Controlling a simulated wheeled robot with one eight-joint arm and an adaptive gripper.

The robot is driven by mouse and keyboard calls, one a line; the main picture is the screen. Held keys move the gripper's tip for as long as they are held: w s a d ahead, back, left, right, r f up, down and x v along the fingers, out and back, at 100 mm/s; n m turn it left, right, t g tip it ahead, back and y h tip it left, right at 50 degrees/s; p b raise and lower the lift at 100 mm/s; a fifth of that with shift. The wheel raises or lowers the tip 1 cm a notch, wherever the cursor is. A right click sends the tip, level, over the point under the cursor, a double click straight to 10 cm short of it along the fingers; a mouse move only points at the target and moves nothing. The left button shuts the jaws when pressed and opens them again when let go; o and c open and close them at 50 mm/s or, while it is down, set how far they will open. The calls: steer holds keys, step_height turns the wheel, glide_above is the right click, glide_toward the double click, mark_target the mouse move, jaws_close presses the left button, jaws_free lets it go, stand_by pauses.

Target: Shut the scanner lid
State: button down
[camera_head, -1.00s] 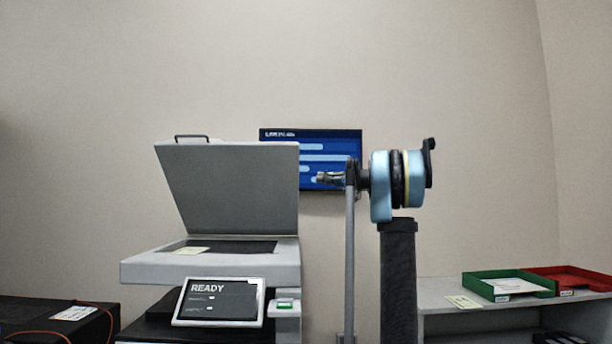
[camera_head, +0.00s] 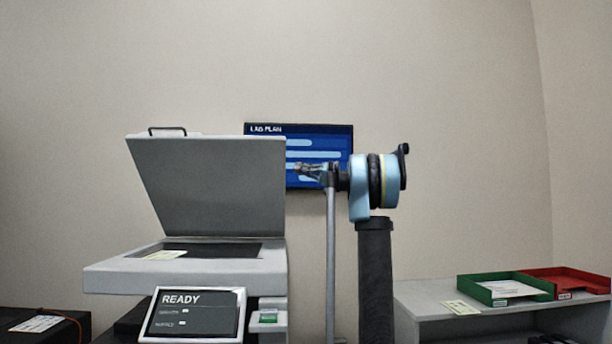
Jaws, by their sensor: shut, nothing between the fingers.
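The scanner lid (camera_head: 212,185) is a grey panel standing raised and tilted back above the scanner body (camera_head: 110,280). A dark handle (camera_head: 167,131) sits on its top edge at the left. The dark scanning glass (camera_head: 210,249) lies uncovered under it, with a pale note (camera_head: 165,255) at its left front. My gripper (camera_head: 304,168) is small in this view, to the right of the lid and apart from it in the picture. It points left and is shut and empty.
A tilted screen reading READY (camera_head: 195,314) is on the scanner's front, beside a green button (camera_head: 268,316). A blue wall display (camera_head: 272,147) hangs behind. At right, a grey shelf (camera_head: 420,297) bears green (camera_head: 484,290) and red (camera_head: 590,280) trays. A black box (camera_head: 75,323) stands at lower left.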

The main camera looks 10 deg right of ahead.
steer(key=shift+x, duration=2.35)
